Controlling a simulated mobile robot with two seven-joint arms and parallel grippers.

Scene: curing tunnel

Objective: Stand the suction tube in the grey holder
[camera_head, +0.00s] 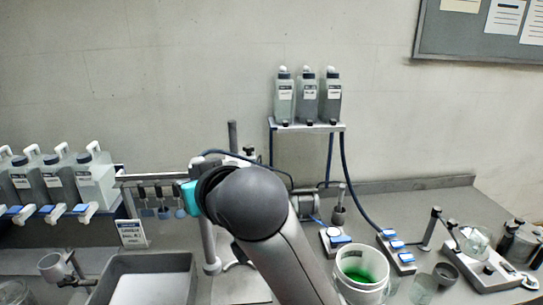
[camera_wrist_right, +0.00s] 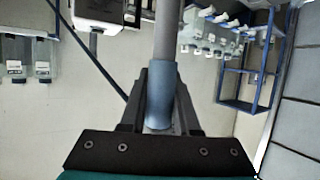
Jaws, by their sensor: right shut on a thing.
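In the right wrist view my right gripper (camera_wrist_right: 160,120) is shut on the blue-grey sleeve of the suction tube (camera_wrist_right: 161,90). The tube's grey shaft runs up the picture, away from the jaws. In the head view my own dark arm crosses the middle, and my right gripper is hidden behind it. I cannot tell which upright rod near the arm is the held tube. A grey cup-shaped piece on a bracket (camera_head: 51,266) stands at the lower left; it may be the grey holder, but I cannot be sure. My left gripper is not in view.
A sink (camera_head: 183,262) lies left of my arm. A white bucket of green liquid (camera_head: 343,285) stands to the right. A bottle shelf (camera_head: 309,128) rises behind. White jugs (camera_head: 97,180) stand at the left. Glassware and a stand (camera_head: 478,272) crowd the right end.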

